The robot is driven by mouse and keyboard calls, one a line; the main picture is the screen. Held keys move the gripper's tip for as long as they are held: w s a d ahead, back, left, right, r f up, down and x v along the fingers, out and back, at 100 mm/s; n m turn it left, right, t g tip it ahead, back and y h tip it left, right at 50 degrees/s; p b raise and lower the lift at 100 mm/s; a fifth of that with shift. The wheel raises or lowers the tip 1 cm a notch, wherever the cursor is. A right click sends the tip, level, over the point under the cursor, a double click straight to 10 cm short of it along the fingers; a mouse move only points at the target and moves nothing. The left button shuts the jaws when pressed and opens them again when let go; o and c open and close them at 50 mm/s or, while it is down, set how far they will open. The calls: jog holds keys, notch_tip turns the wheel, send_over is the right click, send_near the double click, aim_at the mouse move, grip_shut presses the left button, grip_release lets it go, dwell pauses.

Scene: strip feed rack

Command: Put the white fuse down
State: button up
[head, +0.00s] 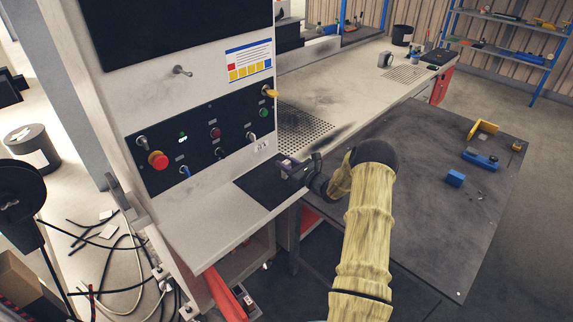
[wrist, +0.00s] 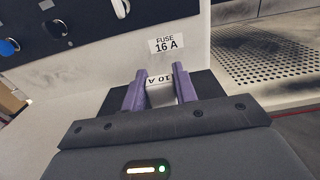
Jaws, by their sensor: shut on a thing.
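The white fuse (wrist: 160,92) is between the two purple fingers of my gripper (wrist: 159,76) in the wrist view. It is marked "10 A". The fingers are shut on its sides. In the head view my gripper (head: 287,166) is over the black mat (head: 262,187) on the ledge in front of the control panel (head: 205,135). The fuse is too small there to make out clearly. I cannot tell whether its underside touches the mat. A label (wrist: 166,44) on the panel reads "FUSE 16 A".
The panel carries a red emergency button (head: 158,160), several switches and a yellow handle (head: 270,92). A perforated plate (head: 303,130) lies right of the ledge. The dark table (head: 440,220) at right holds blue blocks (head: 455,178) and a yellow bracket (head: 484,129).

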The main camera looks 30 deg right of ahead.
jog(key=shift+d+f, duration=0.1)
jog(key=shift+f, duration=0.3)
jog(key=shift+f+b, duration=0.3)
jog(key=o, duration=1)
jog(key=shift+c, duration=0.2)
jog(key=shift+r, duration=0.2)
jog(key=shift+r+p, duration=0.2)
jog(key=shift+p, duration=0.15)
jog(key=b+v, duration=0.2)
jog(key=v, duration=1)
